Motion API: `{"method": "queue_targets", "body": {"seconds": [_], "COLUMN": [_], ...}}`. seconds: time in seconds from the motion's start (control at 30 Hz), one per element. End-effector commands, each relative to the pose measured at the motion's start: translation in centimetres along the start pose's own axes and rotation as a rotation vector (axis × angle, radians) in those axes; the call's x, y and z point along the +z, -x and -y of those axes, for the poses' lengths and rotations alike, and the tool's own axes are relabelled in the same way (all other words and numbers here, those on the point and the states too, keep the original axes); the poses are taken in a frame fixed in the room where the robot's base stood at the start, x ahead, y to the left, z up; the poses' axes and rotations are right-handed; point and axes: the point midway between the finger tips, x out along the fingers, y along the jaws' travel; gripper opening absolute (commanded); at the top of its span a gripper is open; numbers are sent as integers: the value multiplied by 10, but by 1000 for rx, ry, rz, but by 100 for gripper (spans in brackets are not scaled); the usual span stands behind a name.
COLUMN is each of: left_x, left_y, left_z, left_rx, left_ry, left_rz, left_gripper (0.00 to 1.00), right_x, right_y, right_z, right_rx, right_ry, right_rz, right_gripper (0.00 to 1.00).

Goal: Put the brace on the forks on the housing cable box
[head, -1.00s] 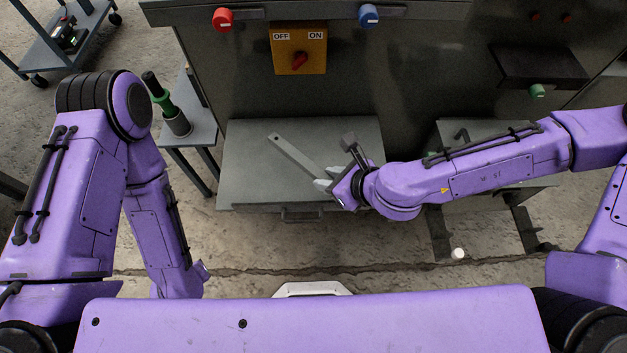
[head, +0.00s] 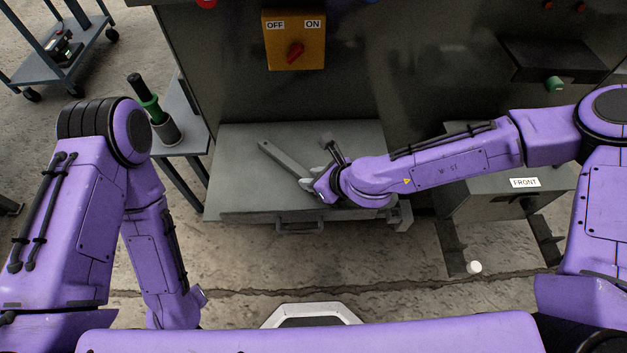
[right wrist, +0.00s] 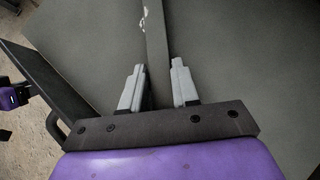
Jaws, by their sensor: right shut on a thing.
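The brace appears to be the long flat grey bar (head: 285,160), lying slantwise over the grey bench top; I cannot tell if it touches. My right gripper (head: 312,184) is at its near end and shut on it. In the right wrist view the bar (right wrist: 156,45) runs away from between the two grey fingertips (right wrist: 158,78). A grey box (head: 485,192) with a FRONT label stands to the right, partly behind my right arm; I cannot tell if it is the cable box. No forks can be made out for certain. My left arm hangs at the left, its fingers unseen.
The bench (head: 235,185) has bare top left of the bar. A grey bracket-like piece (head: 402,213) shows at its right front corner. A small table (head: 195,135) with a green-ringed black tool (head: 146,100) stands left. A cabinet with an orange OFF/ON switch (head: 294,42) rises behind.

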Motion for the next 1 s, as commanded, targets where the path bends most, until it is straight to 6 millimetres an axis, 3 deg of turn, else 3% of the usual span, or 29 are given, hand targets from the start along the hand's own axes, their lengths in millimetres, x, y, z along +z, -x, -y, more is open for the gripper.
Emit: {"method": "queue_targets", "body": {"seconds": [0.17,0.2,0.23,0.27,0.5,0.63,1.0], "left_x": [1,0,0,0,0,-1,-9], "left_y": [-2,-1,-1,-1,0,3,22], "left_z": [0,0,0,0,0,0,2], "left_rx": [0,0,0,0,0,0,0], "left_ry": [0,0,0,0,0,0,0], "left_rz": [0,0,0,0,0,0,0], "left_gripper": [55,55,55,55,55,55,55], "right_x": [-2,-1,-1,-1,-1,2,4], "right_y": [-2,-1,-1,-1,0,11,102], "right_z": [0,0,0,0,0,1,1], "right_rx": [0,0,0,0,0,-1,-1], "right_ry": [0,0,0,0,-1,-2,-2], "right_rz": [1,0,0,0,0,0,3], "right_gripper": [0,43,52,55,55,55,55]}}
